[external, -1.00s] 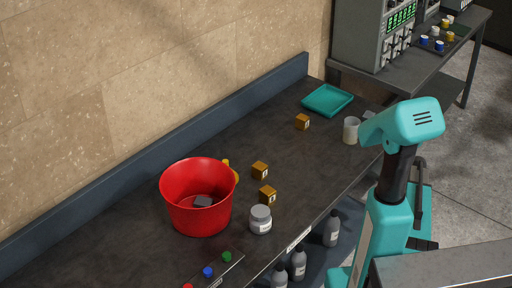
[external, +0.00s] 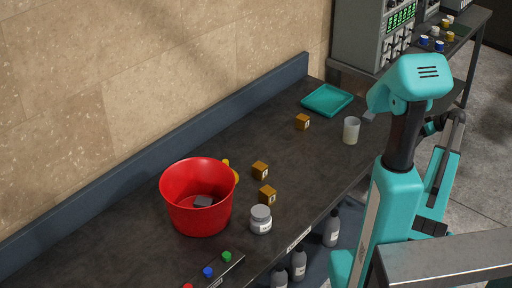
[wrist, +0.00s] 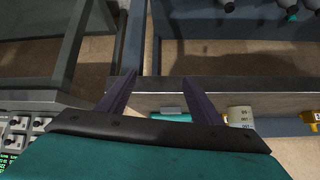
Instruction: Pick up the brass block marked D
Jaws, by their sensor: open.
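Three brass blocks stand on the dark bench in the external view: one near the teal tray (external: 302,122), one mid-bench (external: 260,170) and one nearer the front (external: 267,196). Each has a pale label, too small to read, so I cannot tell which is D. Part of one brass block (wrist: 309,116) shows at the right edge of the wrist view. My gripper (wrist: 160,77) is open and empty, its two fingers apart, off the bench's front edge.
A red bucket (external: 198,215) with a dark piece inside, a grey-lidded jar (external: 261,220), a white cup (external: 351,131) and a teal tray (external: 327,99) stand on the bench. Bottles (external: 299,265) stand below.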

